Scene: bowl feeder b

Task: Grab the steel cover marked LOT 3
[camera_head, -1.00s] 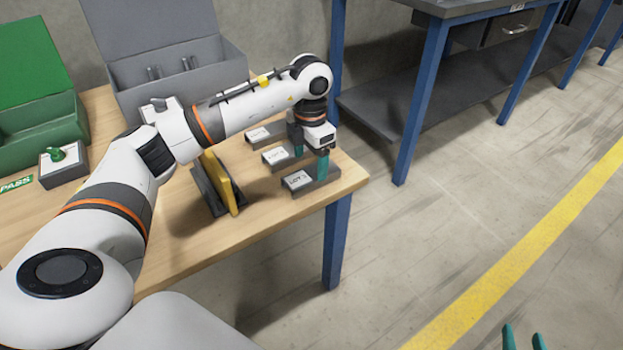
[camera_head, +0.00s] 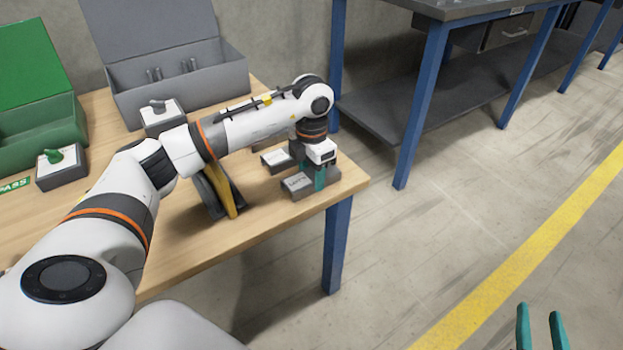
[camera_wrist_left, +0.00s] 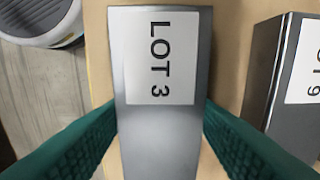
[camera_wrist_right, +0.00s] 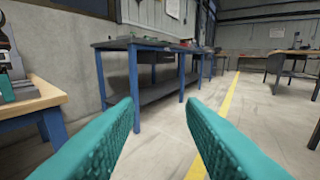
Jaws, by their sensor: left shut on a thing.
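The steel cover marked LOT 3 (camera_head: 297,183) lies at the near right corner of the wooden table in the head view. In the left wrist view the cover (camera_wrist_left: 160,135) runs up the middle, its white label readable. My left gripper (camera_wrist_left: 160,108) is shut on its sides, one teal finger against each edge. In the head view the left gripper (camera_head: 311,177) is low over the cover and hides part of it. My right gripper (camera_wrist_right: 160,112) is open and empty over the floor; its fingertips also show in the head view (camera_head: 540,326).
A similar labelled steel cover (camera_wrist_left: 270,90) stands close beside; its label is cut off. A yellow plate in a dark stand (camera_head: 223,190), a grey open box (camera_head: 178,75) and a green box (camera_head: 40,120) are on the table. The table's edge is close.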

